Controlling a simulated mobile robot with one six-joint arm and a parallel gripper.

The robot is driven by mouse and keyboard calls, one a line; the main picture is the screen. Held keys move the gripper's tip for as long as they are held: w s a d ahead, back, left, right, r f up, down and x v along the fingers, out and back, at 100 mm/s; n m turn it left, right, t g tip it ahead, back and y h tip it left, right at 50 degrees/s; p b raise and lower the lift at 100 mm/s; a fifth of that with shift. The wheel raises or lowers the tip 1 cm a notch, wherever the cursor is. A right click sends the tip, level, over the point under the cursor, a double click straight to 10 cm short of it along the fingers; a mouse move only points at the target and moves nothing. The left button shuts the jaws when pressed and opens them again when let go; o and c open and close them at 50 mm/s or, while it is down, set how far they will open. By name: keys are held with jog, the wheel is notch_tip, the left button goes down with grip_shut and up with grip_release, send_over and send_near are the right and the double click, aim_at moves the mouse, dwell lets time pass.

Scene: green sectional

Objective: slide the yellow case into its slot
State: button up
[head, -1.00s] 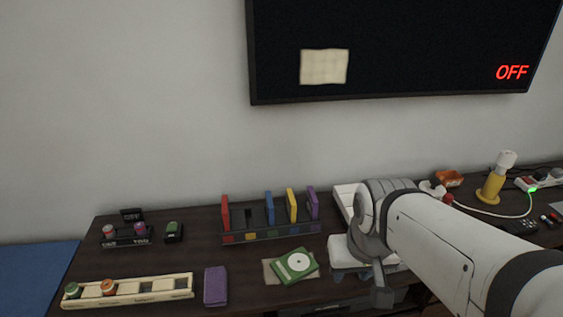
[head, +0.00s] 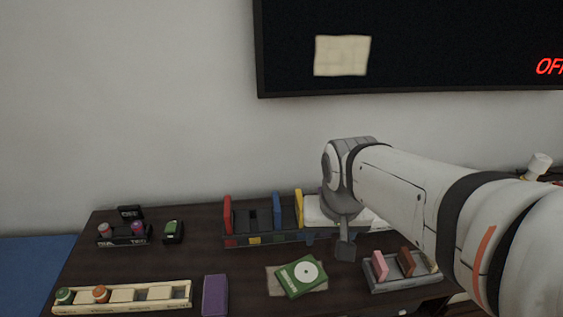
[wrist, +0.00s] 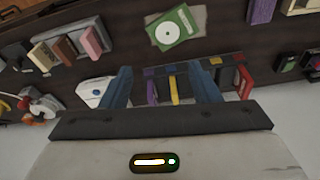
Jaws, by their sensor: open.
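The yellow case (head: 299,208) stands upright in the dark rack (head: 285,238), right of a blue case (head: 277,208). A yellow marker (head: 253,240) on the rack's front sits below a gap between the red case (head: 227,208) and the blue one. My gripper (head: 345,248) is at the rack's right end in the head view. In the wrist view my gripper (wrist: 163,88) is open, its fingers apart, with the yellow case (wrist: 174,90) and a purple case (wrist: 152,92) showing between them. Whether a finger touches either case I cannot tell. My arm hides the rack's right end in the head view.
A green case with a white disc (head: 301,276) lies in front of the rack. A grey holder (head: 400,284) with pink and brown pieces is at right. A purple block (head: 215,294) and a cream tray (head: 125,297) lie front left. The wall is behind.

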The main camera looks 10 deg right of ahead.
aim_at(300, 199)
jog(key=o, duration=0.6)
jog(key=w+f+m+g+b, duration=0.1)
jog(key=w+f+m+b, duration=0.1)
jog(key=w+m, duration=0.6)
jog(key=w, duration=0.6)
jog(key=shift+a+f, duration=0.15)
jog(key=shift+a, duration=0.05)
jog(key=o, duration=0.3)
jog(key=w+f+m, duration=0.2)
jog(key=w, duration=0.1)
jog(key=w+f+m+g+b, duration=0.1)
jog(key=w+f+m, duration=0.1)
jog(key=w+m, duration=0.1)
jog(key=w+a+f+m+h, duration=0.1)
jog(key=w+f+m, duration=0.1)
jog(key=w, duration=0.3)
jog(key=shift+w+f+m, duration=0.2)
jog(key=shift+w+m, duration=0.05)
jog(key=shift+m, duration=0.55)
jog(key=shift+w+d+f, duration=0.15)
jog(key=shift+d+f, duration=0.1)
jog(key=shift+f, duration=1.1)
jog(key=shift+w+d+f, duration=0.1)
jog(key=shift+d+f, duration=0.15)
jog(key=shift+f, duration=1.15)
jog(key=shift+w+d+f, duration=0.15)
jog(key=shift+d+f, duration=0.1)
jog(key=shift+f, duration=1.1)
